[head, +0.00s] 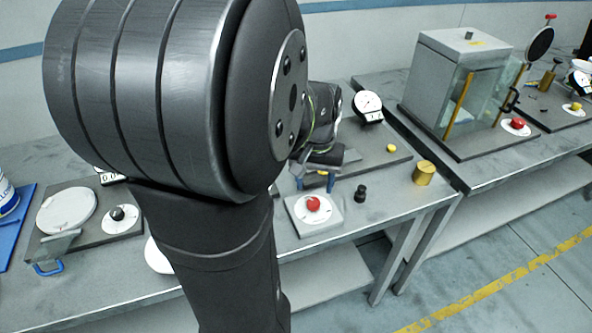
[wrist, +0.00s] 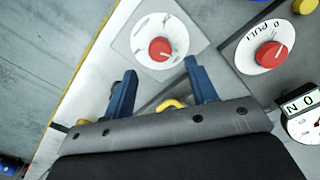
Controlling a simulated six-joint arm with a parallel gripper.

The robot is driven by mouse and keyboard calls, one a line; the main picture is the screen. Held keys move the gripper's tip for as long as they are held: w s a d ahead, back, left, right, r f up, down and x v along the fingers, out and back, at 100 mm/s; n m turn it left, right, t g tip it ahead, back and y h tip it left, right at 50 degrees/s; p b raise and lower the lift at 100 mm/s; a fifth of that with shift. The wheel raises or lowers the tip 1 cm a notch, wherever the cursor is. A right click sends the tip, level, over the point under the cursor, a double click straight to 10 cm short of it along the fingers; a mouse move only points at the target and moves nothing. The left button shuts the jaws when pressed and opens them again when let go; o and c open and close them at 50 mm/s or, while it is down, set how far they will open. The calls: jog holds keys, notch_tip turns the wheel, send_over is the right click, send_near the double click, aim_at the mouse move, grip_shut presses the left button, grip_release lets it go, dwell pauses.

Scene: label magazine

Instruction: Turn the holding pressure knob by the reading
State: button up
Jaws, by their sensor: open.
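My gripper (head: 316,182) is open, its two blue fingers pointing down just behind a red knob (head: 313,204) on a white dial on a light square plate. In the wrist view my gripper (wrist: 160,68) is empty, and this red knob (wrist: 160,49) lies just beyond the gap between the fingertips, apart from them. A second red knob (wrist: 269,55), on a white dial with "0 PULL" lettering, sits to the right on a dark board. A round gauge (wrist: 311,122) is partly cut off at the right edge; a gauge (head: 368,105) also shows in the head view. Which knob is holding pressure cannot be read.
A small black knob (head: 360,192) and a brass cylinder (head: 423,173) stand to the right of the light plate. A yellow button (head: 391,148) is on the board behind. A glass-fronted cabinet (head: 455,85) stands on the right bench. My arm hides much of the left bench.

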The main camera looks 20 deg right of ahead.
aim_at(313, 201)
notch_tip(313, 201, down, 6)
jog(key=shift+f, duration=0.2)
jog(key=shift+c, duration=0.2)
jog(key=c, duration=0.9)
